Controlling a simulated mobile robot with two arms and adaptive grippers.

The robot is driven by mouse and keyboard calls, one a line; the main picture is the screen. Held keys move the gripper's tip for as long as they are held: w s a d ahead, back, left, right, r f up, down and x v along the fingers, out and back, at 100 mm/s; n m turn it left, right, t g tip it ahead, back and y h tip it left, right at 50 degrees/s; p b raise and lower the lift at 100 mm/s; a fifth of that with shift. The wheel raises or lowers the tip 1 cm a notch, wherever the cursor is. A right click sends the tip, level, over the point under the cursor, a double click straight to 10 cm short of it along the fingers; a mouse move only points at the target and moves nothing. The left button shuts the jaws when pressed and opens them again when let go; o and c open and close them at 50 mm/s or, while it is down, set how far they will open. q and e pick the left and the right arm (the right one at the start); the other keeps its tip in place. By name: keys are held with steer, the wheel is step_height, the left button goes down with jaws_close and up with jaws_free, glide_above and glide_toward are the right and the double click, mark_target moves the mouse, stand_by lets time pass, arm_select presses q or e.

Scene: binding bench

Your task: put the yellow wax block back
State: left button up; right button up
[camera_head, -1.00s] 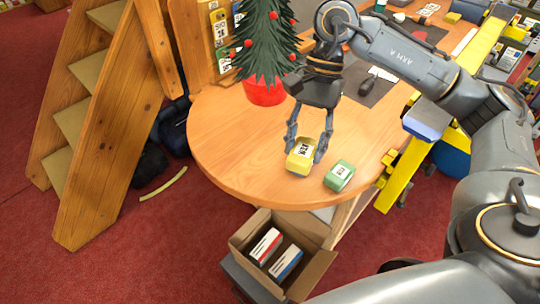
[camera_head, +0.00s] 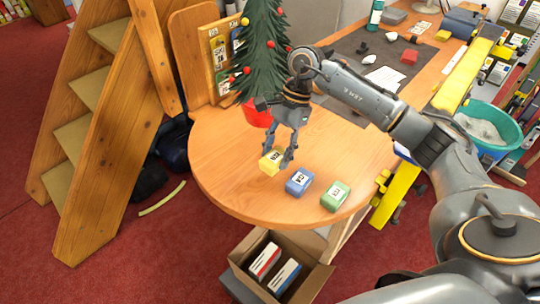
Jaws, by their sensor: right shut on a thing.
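The yellow wax block (camera_head: 269,163) is at the rounded end of the wooden table, at the left of a short row. My right gripper (camera_head: 278,158) points down with its two fingers on either side of this block and is shut on it. I cannot tell whether the block touches the tabletop. A blue block (camera_head: 298,182) with a white label lies just to its right, apart from it. A green block (camera_head: 335,196) lies farther right. My left gripper is not in view.
A small decorated tree (camera_head: 262,60) in a red pot (camera_head: 257,115) stands close behind my right gripper. The wooden table (camera_head: 225,165) is clear left of the blocks. An open cardboard box (camera_head: 318,280) sits below its front edge. A dark mat (camera_head: 345,50) lies farther back.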

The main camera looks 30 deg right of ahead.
mark_target(270, 155)
steer(key=w+f, duration=0.1)
steer(key=w+a+f, duration=0.1)
steer(key=shift+f+p, duration=0.3)
steer(key=shift+p, duration=0.1)
step_height(270, 155, down, 3)
steer(key=shift+p, duration=1.15)
steer(key=shift+d+f+b, duration=0.1)
steer(key=shift+f+b, duration=0.2)
steer(key=shift+b, duration=0.1)
steer(key=o, duration=1.1)
steer(key=shift+r, duration=0.15)
